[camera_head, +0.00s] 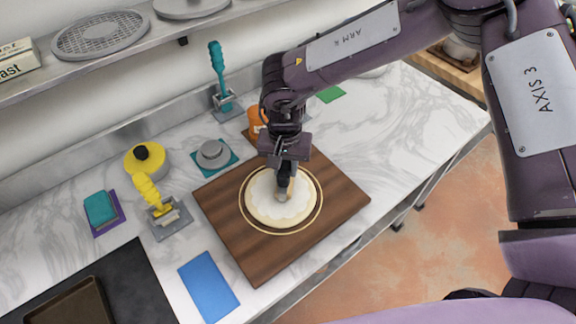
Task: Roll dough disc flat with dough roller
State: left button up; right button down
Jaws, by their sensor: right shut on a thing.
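The dough disc (265,208) is pale and round with a wavy edge. It lies inside a ring marking on the brown wooden board (252,258). My right gripper (284,182) points down over the disc and is shut on the dough roller (282,195), of which only a small light part shows. The roller is at the disc's middle, and the gripper hides most of it. Whether the roller presses on the dough cannot be told. My left gripper is not in view.
A yellow-handled tool (152,196) and a teal-handled tool (218,72) stand in holders. A yellow pot (146,160), grey lid (212,151), orange cup (255,120), teal sponge (101,208), blue mat (208,285) and dark tray (70,303) are around the board.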

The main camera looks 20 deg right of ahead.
jog(key=shift+w+a, duration=0.25)
jog(key=shift+a, duration=0.4)
jog(key=shift+a, duration=0.1)
jog(key=shift+w+a+b, duration=0.35)
jog(key=shift+w+a, duration=0.05)
jog(key=shift+a, duration=0.45)
jog(key=shift+a, duration=0.1)
jog(key=shift+w+a+b, duration=0.3)
jog(key=shift+w+a, duration=0.05)
jog(key=shift+a, duration=0.45)
jog(key=shift+a, duration=0.1)
jog(key=shift+w+a, duration=0.2)
jog(key=shift+a, duration=0.2)
